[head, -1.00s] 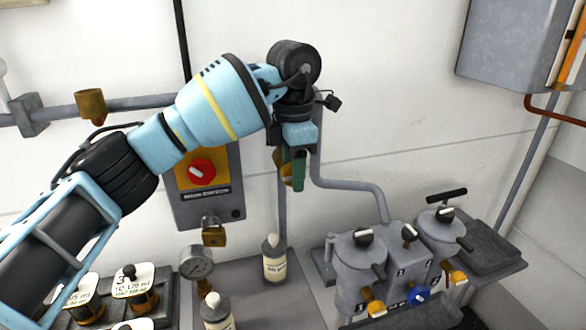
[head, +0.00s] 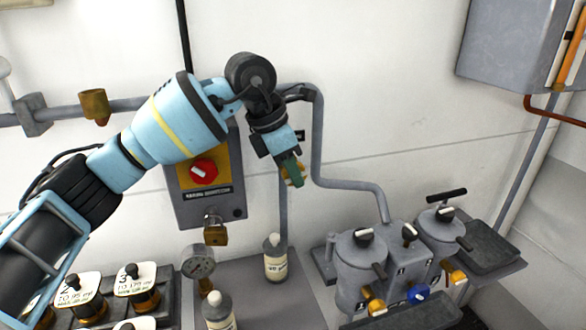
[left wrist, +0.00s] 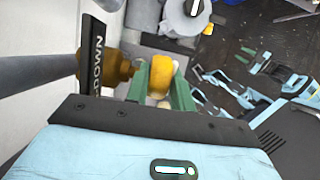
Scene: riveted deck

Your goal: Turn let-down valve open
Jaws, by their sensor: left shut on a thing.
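The let-down valve has a brass body and a yellow handle (left wrist: 161,76) in the left wrist view. A dark plate (left wrist: 95,62) ending in "DOWN" stands beside it. My left gripper (left wrist: 160,84) has its green fingers on both sides of the handle and is shut on it. In the head view the left gripper (head: 291,172) is tilted at the vertical pipe, and only bits of the yellow handle show around its fingers; most of the valve is hidden. My right gripper is in neither view.
A grey switch panel with a red knob (head: 204,171) and a padlock (head: 215,234) is left of the gripper. A bottle (head: 275,259) stands below, near a gauge (head: 198,262). Grey pots (head: 361,262) with small valves stand to the right.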

